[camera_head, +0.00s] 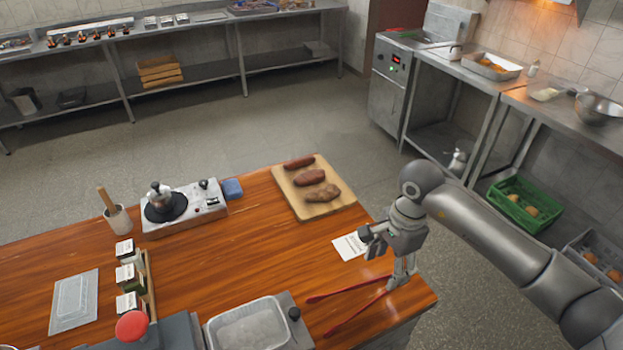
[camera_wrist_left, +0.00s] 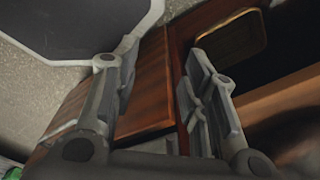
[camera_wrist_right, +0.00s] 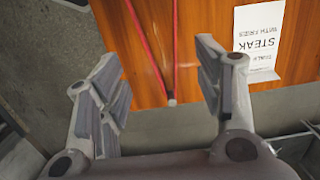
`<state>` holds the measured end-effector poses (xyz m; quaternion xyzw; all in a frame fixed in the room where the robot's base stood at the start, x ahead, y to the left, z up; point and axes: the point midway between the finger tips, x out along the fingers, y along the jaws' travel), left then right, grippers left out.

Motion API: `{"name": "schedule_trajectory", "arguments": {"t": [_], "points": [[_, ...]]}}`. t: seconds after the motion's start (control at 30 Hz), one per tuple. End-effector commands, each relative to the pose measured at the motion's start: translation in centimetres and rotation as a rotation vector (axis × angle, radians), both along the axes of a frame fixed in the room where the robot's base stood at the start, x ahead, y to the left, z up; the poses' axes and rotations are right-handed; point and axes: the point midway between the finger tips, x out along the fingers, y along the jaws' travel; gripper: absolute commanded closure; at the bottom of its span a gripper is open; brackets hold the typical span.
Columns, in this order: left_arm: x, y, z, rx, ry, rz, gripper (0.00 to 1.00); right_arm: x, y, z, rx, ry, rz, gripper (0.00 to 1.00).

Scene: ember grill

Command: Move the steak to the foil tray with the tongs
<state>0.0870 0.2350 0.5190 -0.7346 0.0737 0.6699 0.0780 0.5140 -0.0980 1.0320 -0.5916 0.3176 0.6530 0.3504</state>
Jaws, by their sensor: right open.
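The steak (camera_head: 322,193) lies on a wooden board (camera_head: 338,203) on the table. The red tongs (camera_head: 345,291) lie spread in a V near the table's front right corner, joined end to the right. My right gripper (camera_head: 386,262) is open above that end. In the right wrist view the tongs (camera_wrist_right: 152,52) run down toward the space between its fingers (camera_wrist_right: 165,88), not gripped. A metal tray (camera_head: 212,326), apparently the foil tray, stands at the front edge. My left gripper (camera_wrist_left: 160,85) is open and empty in its wrist view, beside a wooden edge.
Two sausages (camera_head: 309,177) share the board. A white card reading steak with fries (camera_head: 350,246) lies beside the tongs. A hotplate (camera_head: 185,207), a cup (camera_head: 117,219), a spice rack (camera_head: 149,283) and a flat clear-looking tray (camera_head: 74,301) stand left. Bare wood fills the middle.

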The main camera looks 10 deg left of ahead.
Motion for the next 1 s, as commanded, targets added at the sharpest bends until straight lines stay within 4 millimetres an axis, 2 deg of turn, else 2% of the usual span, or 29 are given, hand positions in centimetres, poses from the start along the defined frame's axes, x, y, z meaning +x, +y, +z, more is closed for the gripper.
{"name": "schedule_trajectory", "arguments": {"t": [0.3,0.5,0.7,1.0], "points": [[0.0,0.0,-1.7,0.000,0.000,-0.001,0.60,-0.3,0.4,-4.4,0.001,0.003,0.000,0.39],[0.0,0.0,-4.8,0.000,0.000,-0.001,0.60,-0.4,0.6,-7.1,0.001,0.000,0.000,0.39],[0.0,0.0,-5.9,0.000,0.000,-0.001,0.60,-0.4,0.7,-8.1,0.002,-0.001,0.001,0.39],[0.0,0.0,-5.8,0.000,0.000,-0.001,0.60,-0.5,0.7,-8.0,0.001,0.000,0.000,0.39]]}}
